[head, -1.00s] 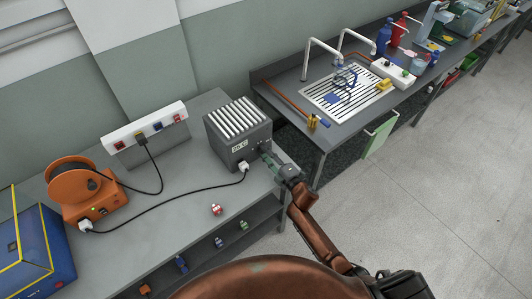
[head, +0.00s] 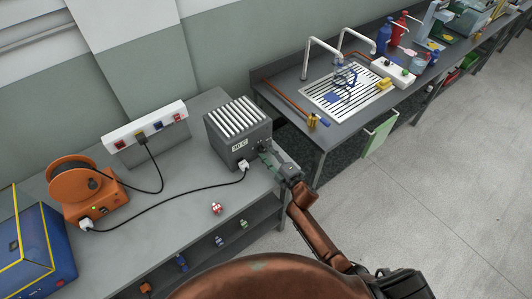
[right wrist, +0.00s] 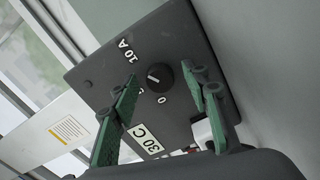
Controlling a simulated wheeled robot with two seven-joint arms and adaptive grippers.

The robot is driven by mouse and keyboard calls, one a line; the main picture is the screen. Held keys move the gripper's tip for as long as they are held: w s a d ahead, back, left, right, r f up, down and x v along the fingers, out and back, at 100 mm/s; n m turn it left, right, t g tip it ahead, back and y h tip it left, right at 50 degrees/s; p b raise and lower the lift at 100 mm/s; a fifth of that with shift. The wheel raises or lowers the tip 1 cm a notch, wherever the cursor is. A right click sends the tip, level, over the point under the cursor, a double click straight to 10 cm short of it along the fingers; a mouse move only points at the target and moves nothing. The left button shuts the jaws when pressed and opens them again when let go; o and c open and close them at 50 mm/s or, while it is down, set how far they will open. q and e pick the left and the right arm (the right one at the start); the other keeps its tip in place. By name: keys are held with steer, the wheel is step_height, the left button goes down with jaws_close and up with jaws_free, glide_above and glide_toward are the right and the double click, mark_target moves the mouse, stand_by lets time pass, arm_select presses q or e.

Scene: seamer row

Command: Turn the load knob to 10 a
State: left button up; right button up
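The load box (head: 238,133) is a dark grey case with a white ribbed top, at the right end of the near bench. In the right wrist view its black load knob (right wrist: 161,77) shows with a white pointer mark. The mark points left, roughly between the partly hidden 5 and the "10 A" label (right wrist: 126,50); the 0 lies below. A white plate (right wrist: 150,141) reads "30 C". My right gripper (right wrist: 159,73) has its green fingers open, one on each side of the knob, with gaps visible. It also shows in the head view (head: 268,156). My left gripper is out of view.
A white plug (head: 243,165) with a black cable sits on the box front, near the right gripper. The cable runs to an orange reel (head: 85,190). A small red-and-white item (head: 216,208) lies on the bench. A socket strip (head: 145,130) stands behind.

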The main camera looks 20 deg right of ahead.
steer(key=v, duration=1.2)
stand_by(0.5)
